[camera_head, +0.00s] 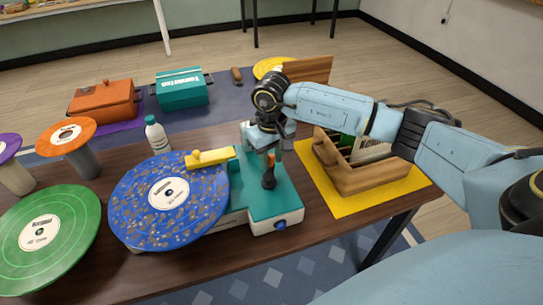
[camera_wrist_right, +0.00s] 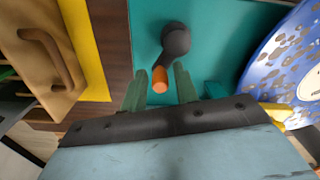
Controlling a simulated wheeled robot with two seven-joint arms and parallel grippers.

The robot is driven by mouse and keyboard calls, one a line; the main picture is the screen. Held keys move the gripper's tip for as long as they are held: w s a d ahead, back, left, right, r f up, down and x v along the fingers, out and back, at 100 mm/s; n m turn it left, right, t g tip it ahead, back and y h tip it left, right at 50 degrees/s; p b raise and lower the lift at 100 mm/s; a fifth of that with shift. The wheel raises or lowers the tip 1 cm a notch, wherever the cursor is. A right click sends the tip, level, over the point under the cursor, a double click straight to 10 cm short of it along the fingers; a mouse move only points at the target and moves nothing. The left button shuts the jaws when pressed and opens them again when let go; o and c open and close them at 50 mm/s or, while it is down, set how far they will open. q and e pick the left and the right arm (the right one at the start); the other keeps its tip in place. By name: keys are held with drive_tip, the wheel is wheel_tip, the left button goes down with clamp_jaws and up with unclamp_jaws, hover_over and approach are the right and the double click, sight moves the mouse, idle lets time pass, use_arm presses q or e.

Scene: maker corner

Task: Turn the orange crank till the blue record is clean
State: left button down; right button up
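The blue record (camera_head: 140,218) lies on the teal and white machine (camera_head: 235,200), covered in brownish specks. A yellow arm (camera_head: 210,161) reaches over its far right edge. The crank has a black hub and arm (camera_head: 269,181) with an orange handle (camera_head: 271,158); the orange handle also shows in the right wrist view (camera_wrist_right: 160,80). My right gripper (camera_wrist_right: 160,86) is open, with one finger on each side of the orange handle and small gaps between. In the head view it hangs over the crank (camera_head: 268,148). My left gripper is not in view.
A wooden crate (camera_head: 365,178) with records stands on a yellow mat (camera_head: 352,208) to the right. A green record (camera_head: 70,235), an orange record (camera_head: 66,136) and a purple record (camera_head: 6,150) are at the left. A white bottle (camera_head: 156,137) stands behind the blue record.

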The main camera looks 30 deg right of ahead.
clamp_jaws()
